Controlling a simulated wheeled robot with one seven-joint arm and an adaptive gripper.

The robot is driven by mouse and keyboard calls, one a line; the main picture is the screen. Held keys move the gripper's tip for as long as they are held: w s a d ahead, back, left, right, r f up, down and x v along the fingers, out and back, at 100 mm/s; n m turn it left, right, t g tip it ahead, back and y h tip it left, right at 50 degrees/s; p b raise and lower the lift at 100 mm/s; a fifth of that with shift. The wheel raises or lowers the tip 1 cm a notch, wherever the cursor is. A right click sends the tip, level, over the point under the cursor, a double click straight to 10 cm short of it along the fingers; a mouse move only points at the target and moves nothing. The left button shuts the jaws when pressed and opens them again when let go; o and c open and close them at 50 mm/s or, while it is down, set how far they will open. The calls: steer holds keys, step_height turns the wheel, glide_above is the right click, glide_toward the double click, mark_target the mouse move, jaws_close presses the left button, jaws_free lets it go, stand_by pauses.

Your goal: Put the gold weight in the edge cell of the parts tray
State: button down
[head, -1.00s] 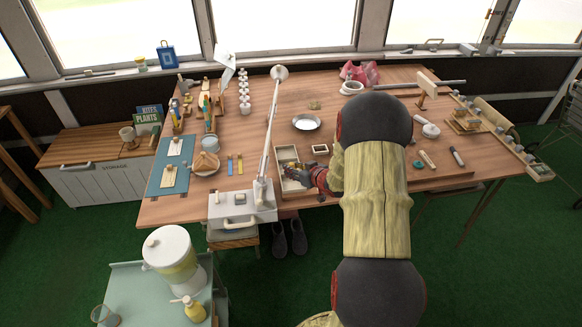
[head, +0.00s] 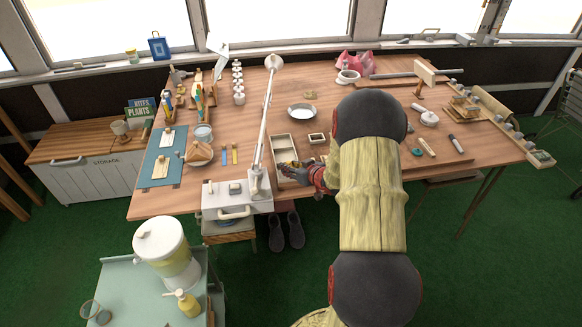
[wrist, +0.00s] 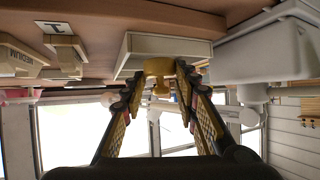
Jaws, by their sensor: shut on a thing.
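The gold weight (wrist: 159,68) is a small knobbed piece between my fingertips in the wrist view. My gripper (head: 287,167) is shut on it; the fingers (wrist: 160,84) show on both sides of the weight. The parts tray (head: 276,148) is a pale open box with dividers near the front edge of the table. My gripper is over its near end in the head view and hides the cells there. The far cells look empty. In the wrist view the tray (wrist: 135,50) is just beyond the weight; whether they touch cannot be told.
Open tabletop lies behind the tray.

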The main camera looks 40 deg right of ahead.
steer(key=shift+f, duration=0.55)
stand_by(0.7)
steer(key=c, duration=1.3)
jaws_free()
steer(key=shift+o, duration=0.6)
steer(key=o, duration=0.5)
steer(key=shift+f, duration=0.1)
steer(key=shift+a, duration=0.1)
steer(key=shift+s+a+r+p, duration=0.15)
steer(key=shift+s+r+p, duration=0.9)
steer(key=shift+r+p, duration=0.15)
steer(key=shift+s+a+r+p, duration=0.1)
steer(key=shift+s+r+p, duration=0.95)
steer(key=shift+r+p, duration=0.1)
steer(key=shift+s, duration=0.1)
